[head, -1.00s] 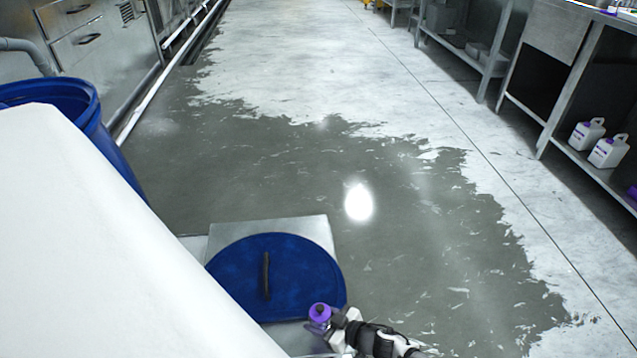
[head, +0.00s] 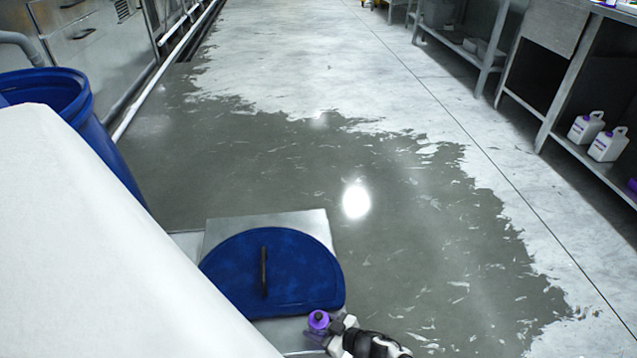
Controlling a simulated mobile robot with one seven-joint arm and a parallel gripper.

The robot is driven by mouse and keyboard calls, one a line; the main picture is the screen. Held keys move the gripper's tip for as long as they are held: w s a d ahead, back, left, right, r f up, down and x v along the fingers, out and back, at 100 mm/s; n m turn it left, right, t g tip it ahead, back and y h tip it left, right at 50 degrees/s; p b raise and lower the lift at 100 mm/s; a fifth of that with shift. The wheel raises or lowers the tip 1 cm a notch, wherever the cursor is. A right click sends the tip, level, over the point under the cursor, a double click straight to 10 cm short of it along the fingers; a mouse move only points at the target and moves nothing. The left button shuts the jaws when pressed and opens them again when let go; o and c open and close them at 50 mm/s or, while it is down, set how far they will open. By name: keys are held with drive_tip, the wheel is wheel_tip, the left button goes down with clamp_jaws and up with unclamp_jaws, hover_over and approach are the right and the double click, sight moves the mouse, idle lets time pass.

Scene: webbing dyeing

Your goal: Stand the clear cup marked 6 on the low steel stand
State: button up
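A small container with a purple top (head: 318,319) and a pale, clear-looking lower part is at the bottom centre of the head view. No number can be read on it, so I cannot confirm it is the cup marked 6. My gripper (head: 327,335) comes from the right and appears shut on it, holding it upright beside the front edge of a blue lid. A low steel surface (head: 311,222), perhaps the stand, shows behind and below this lid. Another bare steel part (head: 280,334) shows in front of the lid. Whether the container touches that steel is unclear.
The round blue lid (head: 225,275) with a dark handle covers most of the steel. A large white surface (head: 90,250) fills the lower left, before a blue drum (head: 105,155). Wet floor (head: 430,250) lies open to the right. Steel shelving (head: 560,135) with white jugs stands far right.

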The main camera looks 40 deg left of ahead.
drive_tip(key=o, duration=0.4)
drive_tip(key=shift+d+r, duration=0.1)
drive_tip(key=shift+r, duration=0.15)
drive_tip(key=p+v, duration=0.2)
drive_tip(key=v, duration=0.9)
drive_tip(key=shift+w+d+p, duration=0.1)
drive_tip(key=shift+d+p, duration=0.2)
drive_tip(key=shift+d, duration=0.1)
drive_tip(key=shift+r, duration=0.15)
